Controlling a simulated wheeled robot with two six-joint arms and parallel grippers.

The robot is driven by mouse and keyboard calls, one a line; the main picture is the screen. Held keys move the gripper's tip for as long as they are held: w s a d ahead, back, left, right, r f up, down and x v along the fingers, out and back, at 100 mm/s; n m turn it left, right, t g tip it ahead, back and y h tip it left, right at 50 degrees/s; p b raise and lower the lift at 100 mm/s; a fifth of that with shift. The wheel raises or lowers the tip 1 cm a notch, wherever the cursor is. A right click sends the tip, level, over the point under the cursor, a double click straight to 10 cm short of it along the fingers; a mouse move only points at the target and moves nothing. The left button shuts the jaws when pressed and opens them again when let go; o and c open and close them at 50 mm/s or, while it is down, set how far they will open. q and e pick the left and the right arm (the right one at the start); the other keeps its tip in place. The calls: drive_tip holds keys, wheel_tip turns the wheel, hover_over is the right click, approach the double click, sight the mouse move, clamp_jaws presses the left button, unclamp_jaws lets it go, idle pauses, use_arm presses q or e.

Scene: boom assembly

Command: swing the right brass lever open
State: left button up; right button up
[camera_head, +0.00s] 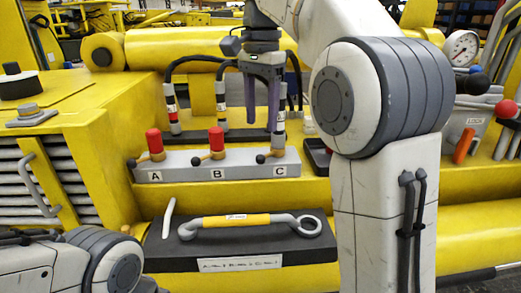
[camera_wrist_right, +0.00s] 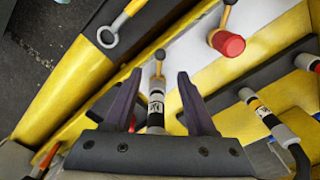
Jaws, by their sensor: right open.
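The grey valve block (camera_head: 216,173) carries the labels A, B and C on a yellow ledge. The right brass lever (camera_head: 269,154) is at C, with its black knob pointing left in the head view; it also shows in the right wrist view (camera_wrist_right: 158,68). A grey hose fitting (camera_head: 280,127) stands upright at C; in the right wrist view the fitting (camera_wrist_right: 156,105) appears between my fingers. My right gripper (camera_head: 262,122) points down above the C end, open; its fingertips also show in the right wrist view (camera_wrist_right: 160,74). Contact with the lever is not visible. My left gripper is out of view.
Red caps (camera_head: 154,141) (camera_head: 216,139) cover ports A and B, each beside a brass lever. Two banded hoses (camera_head: 172,112) (camera_head: 221,106) stand behind the block. A yellow-handled wrench (camera_head: 236,221) lies on a black tray (camera_head: 180,252) in front. My right arm hides the area right of C.

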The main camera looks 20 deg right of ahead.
sight(261, 155)
wheel_tip(261, 155, down, 8)
drive_tip(key=shift+f+b, duration=0.1)
drive_tip(key=shift+b, duration=0.25)
clamp_jaws()
idle(1.4)
